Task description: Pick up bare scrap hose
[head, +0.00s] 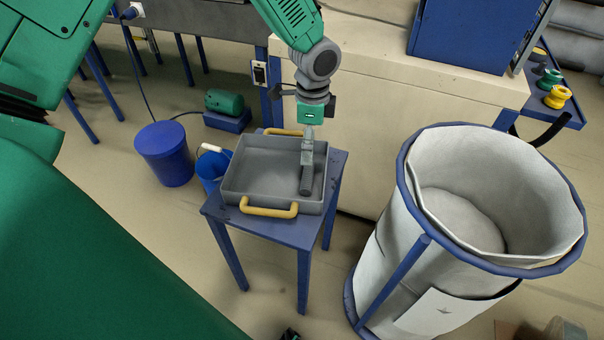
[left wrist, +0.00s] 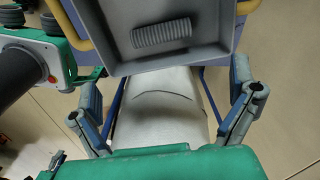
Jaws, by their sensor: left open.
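The bare scrap hose is a short dark grey ribbed piece lying in a grey tray (head: 250,187). In the head view the hose (head: 306,182) is at the tray's right side, partly covered by my gripper. In the left wrist view the hose (left wrist: 161,33) lies crosswise at the top, inside the tray (left wrist: 112,52). My left gripper (head: 307,152) points down over the hose in the head view. In the left wrist view its two fingers (left wrist: 165,108) are spread wide with nothing between them.
The tray has yellow handles (head: 268,210) and sits on a small blue table (head: 290,234). A large white-lined bin (head: 430,245) with a blue rim stands to the right. A blue drum (head: 164,155) and a blue bucket (head: 210,168) stand left. A cream cabinet (head: 390,85) is behind.

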